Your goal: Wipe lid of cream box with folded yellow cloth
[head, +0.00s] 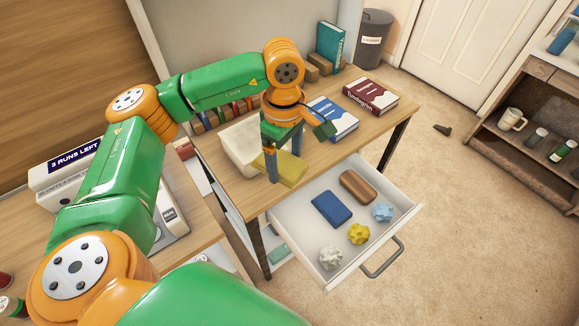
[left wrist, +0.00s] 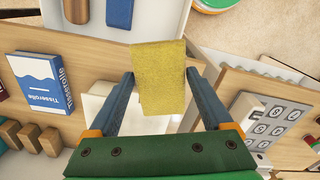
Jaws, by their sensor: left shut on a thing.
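The folded yellow cloth (head: 290,172) is between the fingers of my left gripper (head: 284,168), which is shut on it. In the left wrist view the cloth (left wrist: 160,75) hangs flat between the two blue-grey fingers (left wrist: 160,95). The cream box (head: 236,146) sits on the wooden table, just left of and behind the gripper in the head view. In the left wrist view part of the box (left wrist: 96,106) shows behind the cloth and fingers. My arm and the cloth hide part of its lid; I cannot tell whether the cloth touches it. My right gripper is out of view.
An open white drawer (head: 297,238) holds a blue case (head: 331,208), a brown case (head: 358,187) and several crumpled balls. A blue book (head: 338,118) and a red book (head: 370,95) lie on the table (head: 396,122). Several small books stand behind the box.

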